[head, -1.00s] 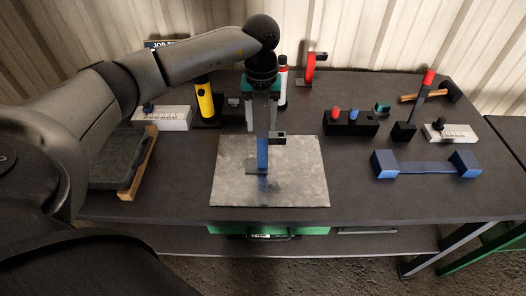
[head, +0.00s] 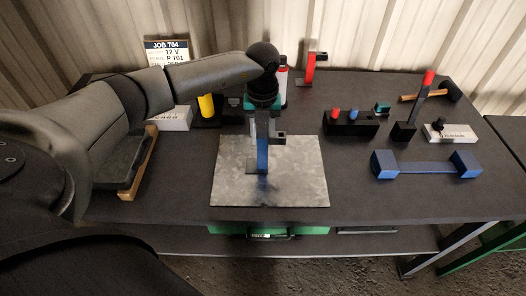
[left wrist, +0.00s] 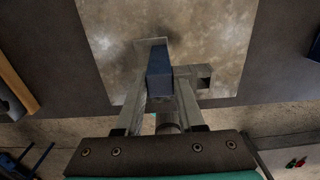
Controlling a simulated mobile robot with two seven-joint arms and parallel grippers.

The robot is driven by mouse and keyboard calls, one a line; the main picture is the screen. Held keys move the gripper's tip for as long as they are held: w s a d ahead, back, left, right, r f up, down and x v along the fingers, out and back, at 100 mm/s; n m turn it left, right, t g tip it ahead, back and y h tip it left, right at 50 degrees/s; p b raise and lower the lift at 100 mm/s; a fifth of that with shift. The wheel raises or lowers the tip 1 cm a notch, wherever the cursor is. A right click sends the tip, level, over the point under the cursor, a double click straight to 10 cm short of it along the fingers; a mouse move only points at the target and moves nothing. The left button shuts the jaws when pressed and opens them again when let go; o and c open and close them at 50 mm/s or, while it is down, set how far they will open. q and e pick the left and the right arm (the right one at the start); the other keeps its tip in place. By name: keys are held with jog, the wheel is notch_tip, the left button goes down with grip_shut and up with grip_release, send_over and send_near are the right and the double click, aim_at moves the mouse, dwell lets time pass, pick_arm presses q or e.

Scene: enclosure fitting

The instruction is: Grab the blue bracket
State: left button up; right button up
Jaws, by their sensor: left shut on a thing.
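The blue bracket (head: 262,158) stands upright on a grey metal plate (head: 300,180) at the middle of the table. It has a blue face, a grey foot and a dark block with a hole sticking out to the right near its top. My left gripper (head: 262,136) points down over it and is shut on its upper part. In the left wrist view the bracket's blue face (left wrist: 159,76) sits between the two fingers, over the plate (left wrist: 215,40). The fingers hide part of it. My right gripper is not in view.
A blue two-block piece (head: 425,166) lies at the right. Behind it are a black holder (head: 350,124) with red and blue knobs and a red-topped post (head: 420,100). A yellow cylinder (head: 206,105) and a red part (head: 309,70) stand at the back. The plate's right half is clear.

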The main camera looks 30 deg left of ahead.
pick_arm(q)
grip_shut()
jog(key=shift+r, duration=0.1)
dwell(0.8)
